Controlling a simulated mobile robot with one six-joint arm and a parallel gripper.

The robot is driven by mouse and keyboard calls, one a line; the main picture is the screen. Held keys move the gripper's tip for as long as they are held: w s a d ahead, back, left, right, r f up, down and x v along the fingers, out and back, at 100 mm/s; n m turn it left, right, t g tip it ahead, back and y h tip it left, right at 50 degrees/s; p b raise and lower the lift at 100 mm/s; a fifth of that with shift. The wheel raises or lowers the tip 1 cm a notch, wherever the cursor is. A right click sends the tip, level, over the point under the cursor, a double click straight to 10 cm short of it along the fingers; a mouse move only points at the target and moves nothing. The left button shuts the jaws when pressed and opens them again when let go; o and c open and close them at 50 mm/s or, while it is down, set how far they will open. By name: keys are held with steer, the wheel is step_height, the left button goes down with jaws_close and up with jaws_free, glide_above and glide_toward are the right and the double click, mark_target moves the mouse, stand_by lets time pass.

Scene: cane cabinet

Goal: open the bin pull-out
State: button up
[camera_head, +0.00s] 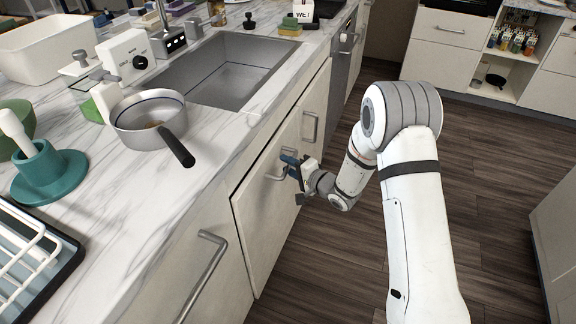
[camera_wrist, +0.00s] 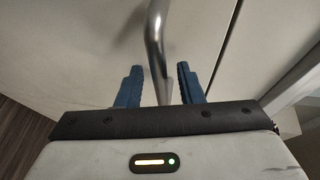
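A pale cabinet front (camera_head: 262,225) below the sink counter carries a metal bar handle (camera_head: 271,177). In the wrist view the handle (camera_wrist: 154,40) runs down between the two blue fingers of my gripper (camera_wrist: 158,72). One finger is on each side, with a visible gap to the bar on both sides. The fingers are open around the handle, and nothing is gripped. The inside of the cabinet is hidden.
The wooden floor (camera_head: 510,170) to the right is clear.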

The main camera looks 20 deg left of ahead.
steer(key=shift+c, duration=0.3)
jaws_close()
